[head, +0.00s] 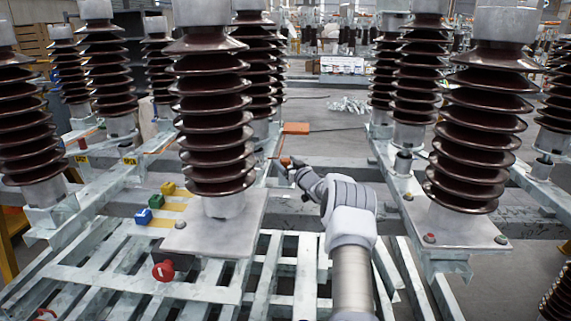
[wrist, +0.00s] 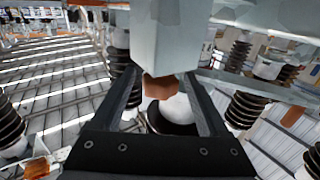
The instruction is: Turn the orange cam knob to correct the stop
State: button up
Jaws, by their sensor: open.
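The orange cam knob (wrist: 160,88) shows in the wrist view as a brown-orange faceted piece under a pale grey block (wrist: 165,35). My gripper (wrist: 160,80) is open, with one dark finger on each side of the knob. Whether the fingers touch it, I cannot tell. In the head view a small orange piece (head: 285,160) shows at the end of my arm, beside the central frame; it seems to be the same knob. My fingers are mostly hidden there by my wrist.
Tall brown insulators (head: 213,120) stand close left of my arm, with more (head: 480,130) to the right. Steel frame beams (head: 270,270) lie below. A red knob (head: 164,270), blue (head: 143,215), green (head: 156,201) and yellow (head: 168,188) blocks, and an orange block (head: 296,128) are nearby.

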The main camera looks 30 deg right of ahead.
jog(key=shift+w, duration=0.1)
jog(key=shift+c, duration=0.3)
grip_shut()
jog(key=m+h+b, duration=0.1)
jog(key=b, duration=0.1)
jog(key=shift+h+b, duration=0.3)
jog(key=m+h+b, duration=0.1)
jog(key=b, duration=0.1)
jog(key=shift+g+b, duration=0.3)
jog(key=shift+r+m+h+b, duration=0.1)
jog(key=shift+m+h+b, duration=0.3)
jog(key=shift+h+b, duration=0.45)
